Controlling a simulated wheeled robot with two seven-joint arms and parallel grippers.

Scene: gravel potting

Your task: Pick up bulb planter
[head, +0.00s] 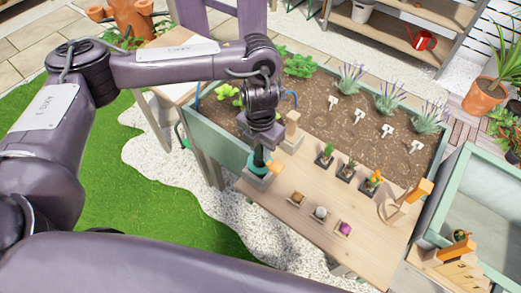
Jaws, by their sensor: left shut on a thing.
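My left gripper (262,146) points down over the left end of the wooden bench and is shut on a tool that I take to be the bulb planter (258,160). Only a dark green part and a small orange part of it show clearly under the jaws. Its lower end is at a pale block (258,182) on the bench. I cannot tell whether it stands in the block or is just above it. My right gripper is out of view.
The bench (290,225) bears several small dishes with bulbs (320,213) and small potted plants (348,170). A soil bed (320,120) with lavender and white labels lies behind. A wooden holder (397,207) and a green-framed box (445,190) stand right.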

